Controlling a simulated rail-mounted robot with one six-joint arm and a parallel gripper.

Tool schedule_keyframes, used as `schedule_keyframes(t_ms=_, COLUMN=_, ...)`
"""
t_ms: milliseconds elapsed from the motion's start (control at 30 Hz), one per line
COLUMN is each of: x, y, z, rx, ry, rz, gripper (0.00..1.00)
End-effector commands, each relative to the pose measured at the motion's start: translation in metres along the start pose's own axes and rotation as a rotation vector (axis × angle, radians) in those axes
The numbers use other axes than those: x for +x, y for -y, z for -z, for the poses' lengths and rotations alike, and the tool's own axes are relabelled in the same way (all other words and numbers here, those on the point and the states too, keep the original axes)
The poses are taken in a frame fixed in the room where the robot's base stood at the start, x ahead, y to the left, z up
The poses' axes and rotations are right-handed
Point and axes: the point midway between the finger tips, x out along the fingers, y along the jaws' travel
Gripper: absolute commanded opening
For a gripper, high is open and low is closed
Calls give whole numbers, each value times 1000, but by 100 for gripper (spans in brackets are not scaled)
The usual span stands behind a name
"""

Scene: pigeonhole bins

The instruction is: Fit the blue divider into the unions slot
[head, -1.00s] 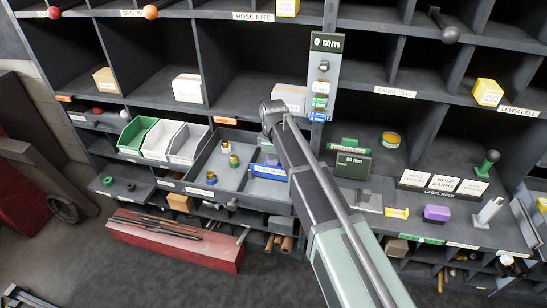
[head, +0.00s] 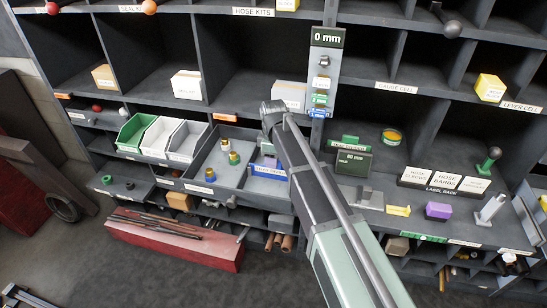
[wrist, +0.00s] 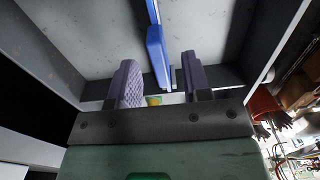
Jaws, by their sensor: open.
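The blue divider (head: 268,172) stands in the open grey drawer (head: 205,188), with pale lettering on its face that I cannot read. In the wrist view the blue divider (wrist: 157,52) shows edge-on, as a thin strip with a thicker block at its near end. My gripper (wrist: 159,78) is open, with one purple-grey finger pad on each side of that block and a visible gap on both sides. In the head view my arm hides most of the gripper. I cannot pick out the unions slot by its label.
Brass fittings (head: 234,157) stand in the drawer left of the divider. Green, white and grey bins (head: 160,137) sit farther left. A post with a "0 mm" sign (head: 328,38) rises behind my arm. A small dark display (head: 353,160) and a label rack (head: 442,182) lie to the right.

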Motion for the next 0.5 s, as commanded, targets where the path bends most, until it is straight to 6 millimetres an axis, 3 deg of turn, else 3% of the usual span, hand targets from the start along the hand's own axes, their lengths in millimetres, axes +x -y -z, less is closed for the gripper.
schedule_keyframes(t_ms=167, x=-6, y=0, z=0, rx=0, ry=0, rz=0, gripper=44)
schedule_keyframes(t_ms=500, x=-51, y=0, z=0, rx=0, ry=0, rz=0, gripper=44)
